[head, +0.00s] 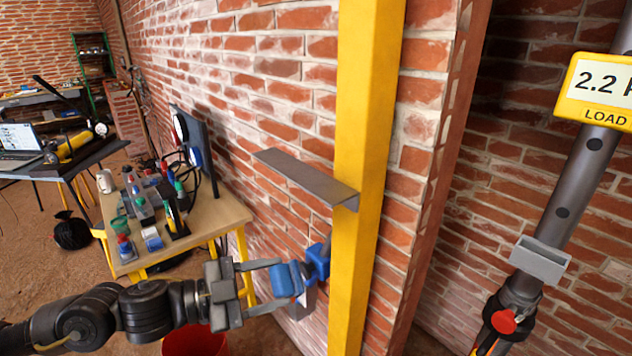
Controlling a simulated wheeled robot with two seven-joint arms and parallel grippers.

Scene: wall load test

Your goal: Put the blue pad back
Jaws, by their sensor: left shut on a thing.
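The blue pad (286,281) is between the fingertips of my left gripper (283,282), low beside the yellow post (356,190). The gripper comes in from the left and is shut on the pad. Another blue piece (318,262) lies just right of the pad, close to the post. I cannot tell whether the two blue pieces touch or are joined. A small grey part (301,303) shows below them, partly hidden. My right gripper is not in view.
A grey shelf plate (308,177) juts from the post above the gripper. A wooden table (216,212) with several small items stands left. A red bucket (194,341) is below my arm. A grey pole (577,180) with a yellow load display (598,92) leans at right.

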